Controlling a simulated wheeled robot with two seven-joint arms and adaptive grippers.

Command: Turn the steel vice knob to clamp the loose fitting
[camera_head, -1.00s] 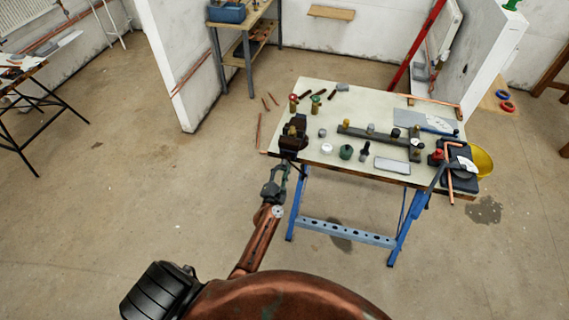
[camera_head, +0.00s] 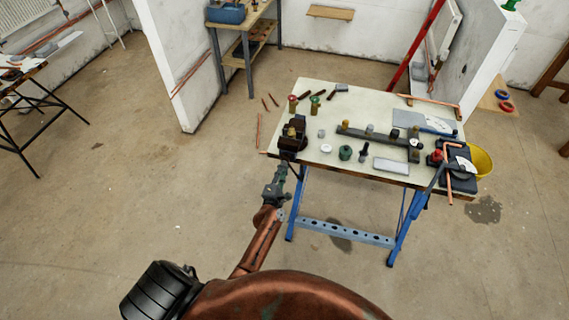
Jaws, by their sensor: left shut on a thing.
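My left gripper (camera_head: 285,165) reaches up from below to the vice's front side, just off the bench edge. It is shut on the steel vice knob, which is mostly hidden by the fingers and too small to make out. My right gripper is not in view.
The pale workbench top (camera_head: 320,170) holds several small fittings, a dark bar (camera_head: 370,135) and a white tray (camera_head: 391,165). Blue bench legs (camera_head: 297,208) stand close right of my left arm. A yellow bucket (camera_head: 482,160) is at right.

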